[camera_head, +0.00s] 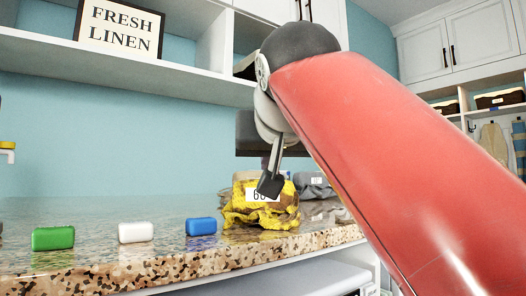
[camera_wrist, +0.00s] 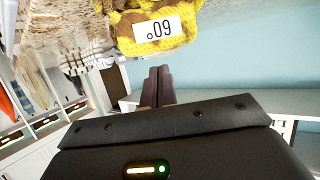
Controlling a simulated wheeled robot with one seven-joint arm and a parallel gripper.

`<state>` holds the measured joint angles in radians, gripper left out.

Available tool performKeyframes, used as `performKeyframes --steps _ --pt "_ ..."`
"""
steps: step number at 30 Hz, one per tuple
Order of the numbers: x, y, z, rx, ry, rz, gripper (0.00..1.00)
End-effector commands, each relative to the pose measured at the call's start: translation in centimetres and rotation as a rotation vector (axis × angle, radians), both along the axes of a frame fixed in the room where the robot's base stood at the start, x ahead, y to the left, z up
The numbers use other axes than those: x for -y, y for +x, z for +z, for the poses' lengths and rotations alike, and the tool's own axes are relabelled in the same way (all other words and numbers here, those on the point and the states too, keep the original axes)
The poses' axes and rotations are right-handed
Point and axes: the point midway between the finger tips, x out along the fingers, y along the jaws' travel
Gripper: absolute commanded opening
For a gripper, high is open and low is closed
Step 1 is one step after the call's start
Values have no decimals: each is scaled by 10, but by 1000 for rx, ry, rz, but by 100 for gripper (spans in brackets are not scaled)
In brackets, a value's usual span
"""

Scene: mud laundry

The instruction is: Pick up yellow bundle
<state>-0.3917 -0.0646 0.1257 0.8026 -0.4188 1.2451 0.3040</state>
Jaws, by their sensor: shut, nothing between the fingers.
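The yellow bundle (camera_head: 258,206) sits on the speckled stone counter (camera_head: 130,262), right of the blue block in the head view. It is crumpled yellow cloth with a brown part and a white tag with dark digits. My gripper (camera_head: 269,186) is in front of the bundle's upper part in the head view and covers part of the tag; I cannot tell whether it touches. In the wrist view the bundle (camera_wrist: 150,45) is at the top, beyond the fingertips of my gripper (camera_wrist: 158,72). The two dark fingers are together with nothing between them.
A blue block (camera_head: 201,226), a white block (camera_head: 136,232) and a green block (camera_head: 53,238) stand in a row to the left. Grey cloth (camera_head: 314,185) lies behind the bundle to the right. A shelf (camera_head: 130,70) with a "FRESH LINEN" sign (camera_head: 118,27) hangs above the counter.

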Motion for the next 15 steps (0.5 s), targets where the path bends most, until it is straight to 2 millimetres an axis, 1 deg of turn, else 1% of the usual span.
performKeyframes --steps 1,3,6,7,9,15 --pt "-1 11 1 -2 -1 -1 0" --pt "-2 23 1 -2 0 -2 0" --pt "-3 36 1 -1 1 -1 0" --pt "-3 34 -7 0 1 0 0" --pt "-3 33 -14 0 0 0 0" --pt "-3 33 -18 -3 -1 -1 0"
